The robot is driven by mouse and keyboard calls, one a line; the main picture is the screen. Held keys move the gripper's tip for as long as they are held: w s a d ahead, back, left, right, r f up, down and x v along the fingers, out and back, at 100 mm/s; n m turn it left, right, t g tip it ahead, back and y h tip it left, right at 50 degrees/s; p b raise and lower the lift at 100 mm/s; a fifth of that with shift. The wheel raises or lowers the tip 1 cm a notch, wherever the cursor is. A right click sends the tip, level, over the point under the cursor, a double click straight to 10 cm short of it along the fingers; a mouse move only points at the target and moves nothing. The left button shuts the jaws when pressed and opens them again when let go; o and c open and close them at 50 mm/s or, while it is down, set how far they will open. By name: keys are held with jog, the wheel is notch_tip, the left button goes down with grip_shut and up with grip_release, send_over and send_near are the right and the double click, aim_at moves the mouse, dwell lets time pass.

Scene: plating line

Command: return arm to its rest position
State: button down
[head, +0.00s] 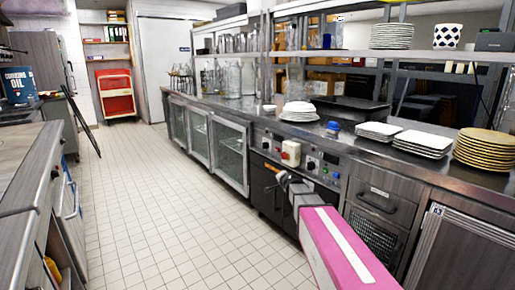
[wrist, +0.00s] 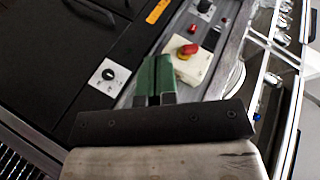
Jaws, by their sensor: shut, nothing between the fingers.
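My gripper (wrist: 156,78) shows in the wrist view with its two green fingers side by side, shut and holding nothing. It is in front of the dark panels of the counter front, close to a pale switch box with a red knob (wrist: 188,51). In the head view my pink and grey arm reaches from the bottom right toward the same counter front, and its end is small there. The finger state cannot be made out in the head view.
A steel counter (head: 343,143) runs along the right, bearing white plates (head: 299,111), square plates (head: 421,143) and tan plates (head: 485,148). Shelves with glasses stand above it. Another counter (head: 22,165) is at left. The tiled floor (head: 165,205) between is clear.

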jog(key=s+d+f+n+g+h, duration=0.1)
jog(key=s+d+f+n+g, duration=0.1)
jog(key=s, duration=0.9)
jog(key=s+d+f+n+g+h, duration=0.1)
jog(key=s+f+n+g, duration=0.3)
jog(key=s, duration=0.8)
jog(key=s+d+f+n+g, duration=0.3)
jog(key=s+f+g, duration=0.4)
jog(key=s, duration=0.5)
jog(key=shift+f+n+h, duration=0.4)
jog(key=shift+n, duration=0.1)
jog(key=shift+s, duration=0.1)
